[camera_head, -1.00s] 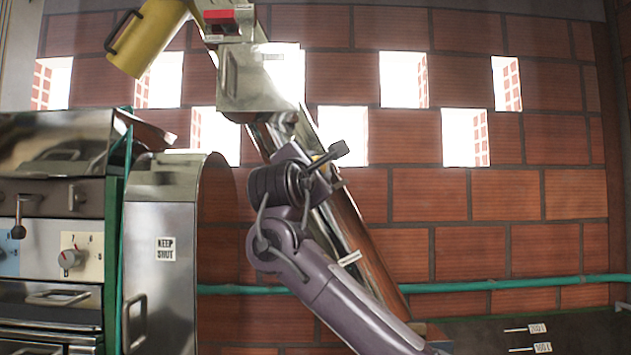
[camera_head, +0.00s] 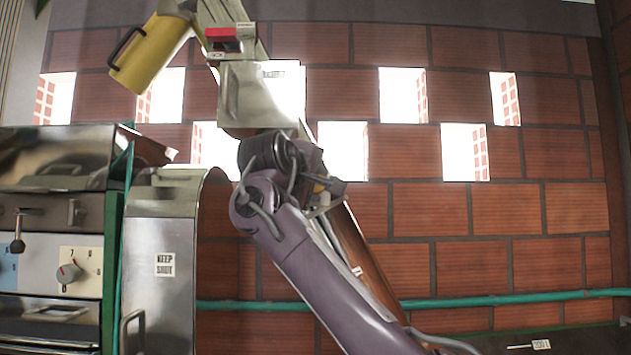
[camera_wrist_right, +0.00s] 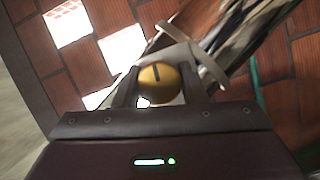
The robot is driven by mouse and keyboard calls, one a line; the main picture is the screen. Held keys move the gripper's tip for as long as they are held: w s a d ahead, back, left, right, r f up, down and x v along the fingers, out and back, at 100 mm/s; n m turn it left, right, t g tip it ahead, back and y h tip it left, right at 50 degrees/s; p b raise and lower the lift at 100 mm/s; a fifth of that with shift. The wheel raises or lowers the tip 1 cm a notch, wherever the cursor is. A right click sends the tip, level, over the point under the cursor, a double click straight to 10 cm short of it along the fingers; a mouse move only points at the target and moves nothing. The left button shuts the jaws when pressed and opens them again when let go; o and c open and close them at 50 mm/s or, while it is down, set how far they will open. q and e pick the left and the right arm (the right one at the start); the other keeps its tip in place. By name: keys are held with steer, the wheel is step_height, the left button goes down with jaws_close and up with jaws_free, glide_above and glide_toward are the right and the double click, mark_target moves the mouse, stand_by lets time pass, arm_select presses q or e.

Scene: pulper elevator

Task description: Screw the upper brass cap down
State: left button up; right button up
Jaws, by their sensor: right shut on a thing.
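The upper brass cap (camera_wrist_right: 157,84) is a round, gold-coloured cap with a dark slot line, in the right wrist view. My right gripper (camera_wrist_right: 155,92) is shut on it, one finger on either side. The cap sits in front of a pale metal part of the elevator; its thread and seat are hidden. In the head view my right gripper (camera_head: 322,188) is at the inclined elevator tube, partly behind my purple arm, with a small bit of yellow showing there. My left gripper is not in view.
The inclined elevator (camera_head: 250,92) carries a red switch box (camera_head: 224,36) and a yellow cylinder (camera_head: 150,55). A steel housing marked KEEP SHUT (camera_head: 160,232) stands to the left, beside a control panel (camera_head: 75,265). A green pipe (camera_head: 480,302) runs along the brick wall.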

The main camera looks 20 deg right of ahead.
steer(key=m+y+p, duration=0.1)
steer(key=m+y, duration=0.1)
steer(key=m, duration=0.2)
steer(key=shift+m+g, duration=0.3)
steer(key=shift+g, duration=0.1)
steer(key=m+y+p, duration=0.1)
steer(key=m+y, duration=0.1)
steer(key=m, duration=0.1)
steer(key=shift+f+m+y, duration=0.15)
steer(key=shift+m+y, duration=0.25)
steer(key=m+y, duration=0.2)
steer(key=m, duration=0.1)
steer(key=shift+m+y, duration=0.3)
steer(key=m+t+y, duration=0.1)
steer(key=m+y, duration=0.1)
steer(key=m, duration=0.1)
steer(key=shift+m+t, duration=0.3)
steer(key=o, duration=1)
steer(key=shift+s, duration=0.1)
